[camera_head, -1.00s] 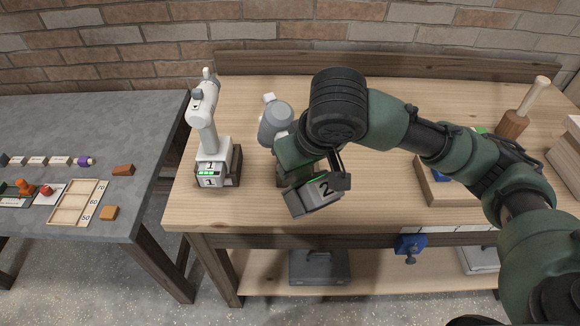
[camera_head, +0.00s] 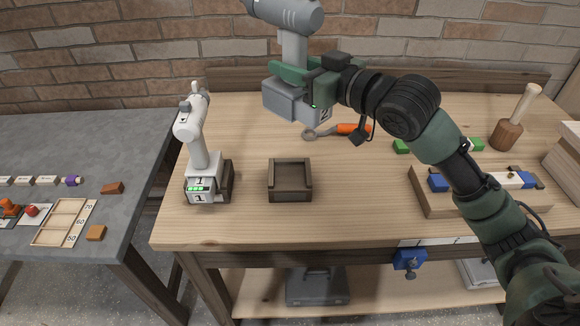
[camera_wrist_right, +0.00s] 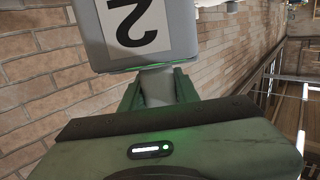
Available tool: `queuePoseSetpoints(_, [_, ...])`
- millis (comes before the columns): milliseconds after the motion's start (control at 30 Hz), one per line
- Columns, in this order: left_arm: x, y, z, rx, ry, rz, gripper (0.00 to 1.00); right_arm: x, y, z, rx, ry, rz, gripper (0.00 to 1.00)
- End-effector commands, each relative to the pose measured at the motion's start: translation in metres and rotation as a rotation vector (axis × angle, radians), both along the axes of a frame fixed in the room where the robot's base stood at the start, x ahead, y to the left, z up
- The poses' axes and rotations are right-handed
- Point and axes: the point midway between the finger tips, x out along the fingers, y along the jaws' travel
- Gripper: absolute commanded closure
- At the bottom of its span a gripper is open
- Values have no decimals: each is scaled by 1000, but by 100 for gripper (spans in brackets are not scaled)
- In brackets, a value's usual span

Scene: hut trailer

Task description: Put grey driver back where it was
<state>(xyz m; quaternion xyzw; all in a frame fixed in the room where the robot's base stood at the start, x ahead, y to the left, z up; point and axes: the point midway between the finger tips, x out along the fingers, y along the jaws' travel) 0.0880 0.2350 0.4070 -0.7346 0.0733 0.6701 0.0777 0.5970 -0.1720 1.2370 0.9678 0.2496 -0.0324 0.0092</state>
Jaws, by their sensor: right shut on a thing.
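The grey driver (camera_head: 284,98), with a boxy base marked 2, is held upright by my right gripper (camera_head: 296,74), high above the back of the wooden workbench. My right gripper is shut around its handle. In the right wrist view the driver's base (camera_wrist_right: 150,28) shows a large 2 just beyond the green fingers (camera_wrist_right: 158,90). An empty square wooden holder (camera_head: 290,197) stands on the bench below and in front of the driver. The driver's top is cut off by the head view's upper edge. My left gripper is not in view.
A white driver (camera_head: 198,150) marked 1 stands in a similar holder to the left. An orange-handled wrench (camera_head: 350,129) lies behind. A wooden block tray (camera_head: 470,205) and a mallet (camera_head: 507,134) are to the right. Bare bench surrounds the empty holder.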

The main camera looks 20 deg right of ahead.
Motion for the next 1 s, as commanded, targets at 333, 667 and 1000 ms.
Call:
queuePoseSetpoints(333, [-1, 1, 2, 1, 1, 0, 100, -1, 1, -77, 3, 3, 1, 100])
queuePoseSetpoints(667, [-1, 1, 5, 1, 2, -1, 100, -1, 1, -136, 3, -3, 1, 100])
queuePoseSetpoints(1000, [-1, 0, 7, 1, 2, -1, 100, 0, 0, -169, 3, -1, 0, 100])
